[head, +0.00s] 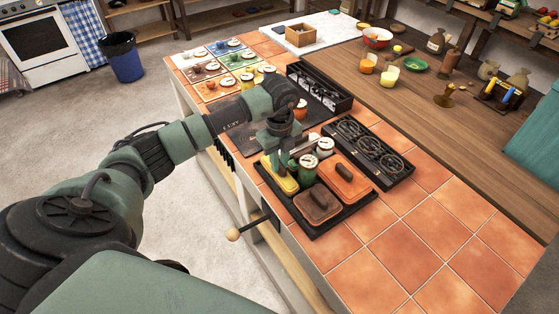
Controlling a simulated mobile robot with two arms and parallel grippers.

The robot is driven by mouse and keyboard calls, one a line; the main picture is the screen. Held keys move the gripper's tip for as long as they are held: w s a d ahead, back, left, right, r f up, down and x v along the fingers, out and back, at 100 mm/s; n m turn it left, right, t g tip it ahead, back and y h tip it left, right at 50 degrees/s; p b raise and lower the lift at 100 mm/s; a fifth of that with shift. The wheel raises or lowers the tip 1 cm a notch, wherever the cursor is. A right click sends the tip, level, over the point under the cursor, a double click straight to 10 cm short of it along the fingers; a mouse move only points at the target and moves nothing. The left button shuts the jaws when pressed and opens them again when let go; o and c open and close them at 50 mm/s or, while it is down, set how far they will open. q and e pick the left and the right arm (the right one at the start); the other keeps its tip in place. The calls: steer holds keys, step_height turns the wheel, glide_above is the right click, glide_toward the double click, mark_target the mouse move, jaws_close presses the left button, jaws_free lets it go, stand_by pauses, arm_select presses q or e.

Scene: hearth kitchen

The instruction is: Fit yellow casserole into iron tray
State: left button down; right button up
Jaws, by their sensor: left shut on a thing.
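The yellow casserole (283,182) is under my left gripper (291,161), at the left back part of the black iron tray (337,222). My left gripper is shut on it, and the wrist and fingers cover its top and far side. I cannot tell whether the casserole rests fully in the tray or is slightly raised. An orange lidded casserole (345,180) and a brown lidded casserole (316,203) sit in the tray. My right gripper is not in view.
A black rack with round dark pieces (372,150) lies right behind the tray, and a long black box (320,88) lies farther back. Coloured mats with small dishes (222,62) fill the far left. Tiles at the front right (430,245) are clear.

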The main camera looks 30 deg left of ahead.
mark_target(280, 165)
arm_select(q)
steer(key=c, duration=1.3)
jaws_free()
steer(key=shift+f, duration=0.1)
steer(key=shift+r, duration=0.5)
step_height(280, 165, up, 11)
steer(key=b, duration=0.2)
steer(key=shift+r+b, duration=0.2)
steer(key=shift+b, duration=0.15)
